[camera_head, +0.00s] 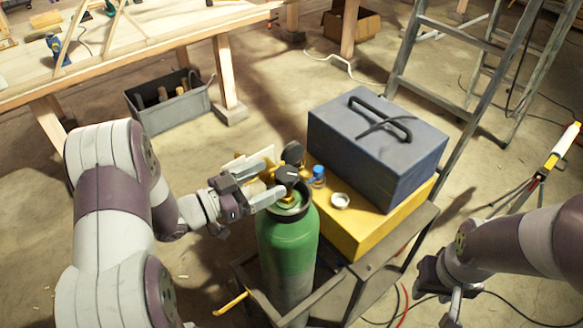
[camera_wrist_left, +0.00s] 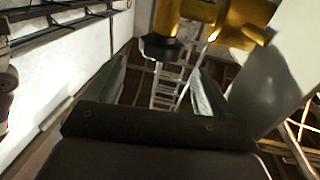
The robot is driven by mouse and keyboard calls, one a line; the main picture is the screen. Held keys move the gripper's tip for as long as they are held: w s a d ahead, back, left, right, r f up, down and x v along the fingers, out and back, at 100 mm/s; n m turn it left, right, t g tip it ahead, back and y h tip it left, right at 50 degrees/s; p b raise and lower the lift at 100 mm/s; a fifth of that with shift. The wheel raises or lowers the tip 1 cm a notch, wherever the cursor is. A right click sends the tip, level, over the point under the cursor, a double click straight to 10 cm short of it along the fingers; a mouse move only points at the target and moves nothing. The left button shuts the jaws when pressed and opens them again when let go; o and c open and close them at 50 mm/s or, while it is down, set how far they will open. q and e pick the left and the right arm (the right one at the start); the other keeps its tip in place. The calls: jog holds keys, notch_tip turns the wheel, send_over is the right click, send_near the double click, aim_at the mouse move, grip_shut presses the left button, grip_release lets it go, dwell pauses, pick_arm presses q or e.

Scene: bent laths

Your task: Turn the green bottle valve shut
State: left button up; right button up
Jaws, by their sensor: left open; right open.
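The green bottle (camera_head: 288,245) stands upright in a metal cart. Its brass valve (camera_head: 283,190) has a black knob (camera_head: 287,174) on top and a dark round part (camera_head: 293,152) behind. My left gripper (camera_head: 277,173) is open at the valve, its fingers pointing right, one on the near side and one on the far side. In the left wrist view, the brass valve (camera_wrist_left: 222,14) and a black round part (camera_wrist_left: 160,47) show above the open fingers (camera_wrist_left: 160,82); contact cannot be told. My right gripper (camera_head: 443,292) is open and empty at lower right, away from the bottle.
A yellow case (camera_head: 352,228) beside the bottle carries a dark blue-grey toolbox (camera_head: 378,145), a blue cap (camera_head: 318,174) and a white ring (camera_head: 340,201). A stepladder (camera_head: 455,90) stands behind. A wooden workbench (camera_head: 130,55) is at upper left, a grey tool bin (camera_head: 172,112) below it.

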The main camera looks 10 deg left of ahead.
aim_at(296, 170)
pick_arm(q)
jog(key=x, duration=0.2)
jog(key=p+x, duration=0.1)
jog(key=x, duration=0.1)
jog(key=p+x, duration=0.1)
jog(key=x, duration=0.1)
jog(key=shift+w+d+f, duration=0.1)
jog(key=shift+d+f, duration=0.15)
jog(key=shift+f, duration=0.1)
jog(key=shift+w+d+f, duration=0.15)
jog(key=shift+w+d, duration=0.25)
jog(key=shift+w, duration=0.1)
jog(key=shift+s, duration=0.1)
jog(key=shift+c, duration=0.3)
